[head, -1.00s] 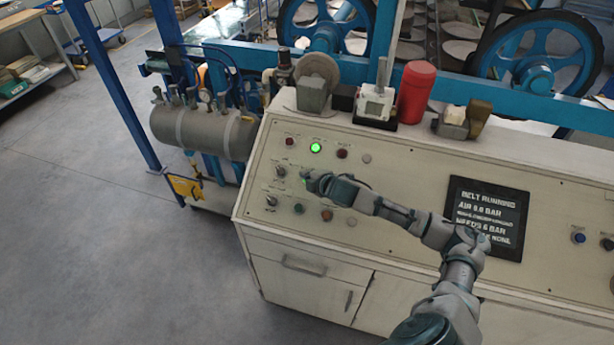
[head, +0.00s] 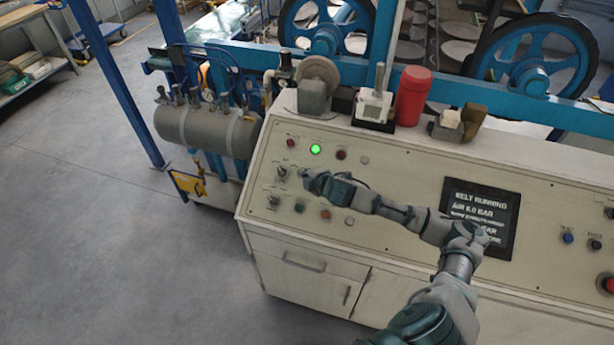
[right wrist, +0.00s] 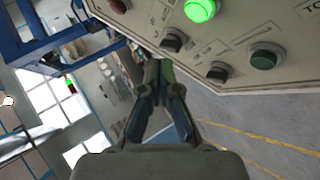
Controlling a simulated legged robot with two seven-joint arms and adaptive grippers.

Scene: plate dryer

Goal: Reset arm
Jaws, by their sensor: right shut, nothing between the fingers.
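My right gripper (head: 307,177) is over the left part of the sloping control panel (head: 385,178), close to the knobs and buttons there. It is shut and empty; its closed fingers (right wrist: 158,88) also show in the right wrist view. A lit green lamp (head: 315,149) glows on the panel's upper left, and a lit green light (right wrist: 201,9) shows large at the top of the wrist view. Black selector knobs (right wrist: 172,41) sit beside the fingers in that view. I cannot tell whether the fingertips touch the panel. My left gripper is not in view.
A dark screen (head: 479,218) reads "BELT RUNNING" and "AIR 6.0 BAR". A red canister (head: 412,96) and small devices stand on the panel's top ledge. A grey tank (head: 206,130) with valves is to the left. Blue wheels (head: 527,58) stand behind.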

